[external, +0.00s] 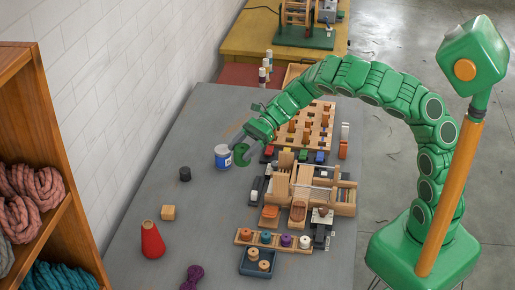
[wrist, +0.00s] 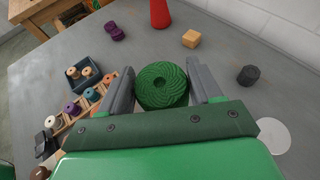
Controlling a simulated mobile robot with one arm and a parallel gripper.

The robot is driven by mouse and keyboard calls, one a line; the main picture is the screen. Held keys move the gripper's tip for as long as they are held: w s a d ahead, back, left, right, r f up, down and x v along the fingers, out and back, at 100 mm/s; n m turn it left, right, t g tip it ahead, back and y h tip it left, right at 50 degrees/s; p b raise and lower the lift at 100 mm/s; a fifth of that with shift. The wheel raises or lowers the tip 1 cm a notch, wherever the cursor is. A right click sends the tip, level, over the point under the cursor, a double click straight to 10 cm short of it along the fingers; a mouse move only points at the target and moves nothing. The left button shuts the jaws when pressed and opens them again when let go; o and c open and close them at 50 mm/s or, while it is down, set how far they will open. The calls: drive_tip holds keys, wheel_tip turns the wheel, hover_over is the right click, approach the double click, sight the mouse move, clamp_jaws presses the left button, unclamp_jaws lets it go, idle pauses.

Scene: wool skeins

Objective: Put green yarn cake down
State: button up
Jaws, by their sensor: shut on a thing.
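The green yarn cake (wrist: 161,86) is a round wound cake with a hole in its top, and it sits between my two grey fingers in the wrist view. My gripper (wrist: 161,88) is shut on it. In the external view the green yarn cake (external: 242,155) shows below my gripper (external: 246,146), beside a white and blue tin. Whether the cake touches the table cannot be told.
The tin (external: 223,157) stands close left of the cake. A dark cylinder (external: 185,174), a wooden block (external: 168,212) and a red cone (external: 152,240) stand on the grey table (external: 125,262). A wooden loom (external: 315,190) and pegged racks crowd the right side.

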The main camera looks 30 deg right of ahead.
drive_tip(key=s+a+f+n+g, duration=0.1)
drive_tip(key=s+a+n+g, duration=0.2)
drive_tip(key=s, duration=0.5)
drive_tip(key=shift+m+h, duration=0.3)
drive_tip(key=shift+h, duration=0.1)
drive_tip(key=shift+w+a+f, duration=1.5)
drive_tip(key=shift+w+f, duration=0.2)
drive_tip(key=shift+w, duration=0.1)
drive_tip(key=shift+w+a+f, duration=1.55)
drive_tip(key=shift+w+f, duration=0.1)
drive_tip(key=shift+w, duration=0.2)
drive_tip(key=shift+w+a+f, duration=1.5)
drive_tip(key=shift+w+f, duration=0.2)
drive_tip(key=shift+w, duration=0.1)
drive_tip(key=shift+f, duration=1.6)
drive_tip(key=shift+w, duration=0.1)
drive_tip(key=o, duration=1.1)
drive_tip(key=shift+f, duration=0.1)
drive_tip(key=shift+c, duration=0.2)
